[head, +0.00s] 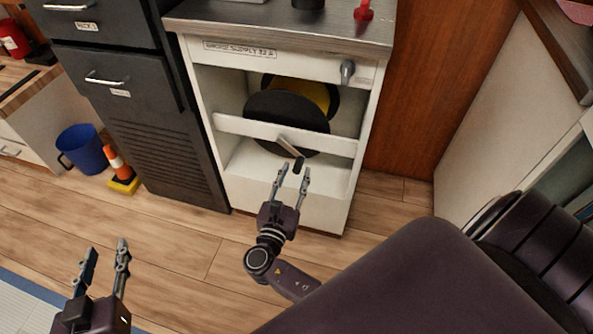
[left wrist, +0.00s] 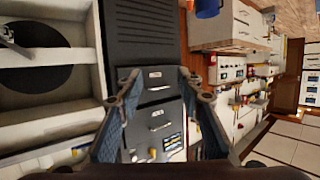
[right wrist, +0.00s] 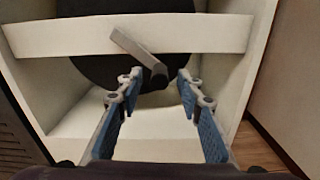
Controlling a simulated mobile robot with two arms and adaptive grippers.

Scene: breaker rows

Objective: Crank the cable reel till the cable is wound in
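The cable reel (head: 270,112) is a black disc with yellow behind it, set inside a white cabinet (head: 215,168). A white bar (head: 230,125) crosses in front of it. The crank (head: 289,145) is a grey arm angled down to the right, ending in a dark handle (head: 299,165). In the right wrist view the crank arm (right wrist: 131,46) and handle (right wrist: 158,77) show just beyond the fingertips. My right gripper (head: 293,172) is open, close to the handle; I cannot tell whether they touch. My left gripper (head: 107,252) is open and empty, low at the left. No cable is clearly visible.
A grey knob (head: 347,71) is on the cabinet's upper right. A dark drawer unit (head: 140,120) stands to the left. A blue bucket (head: 82,150) and an orange-and-yellow object (head: 121,172) sit on the floor. Wood floor is clear in front.

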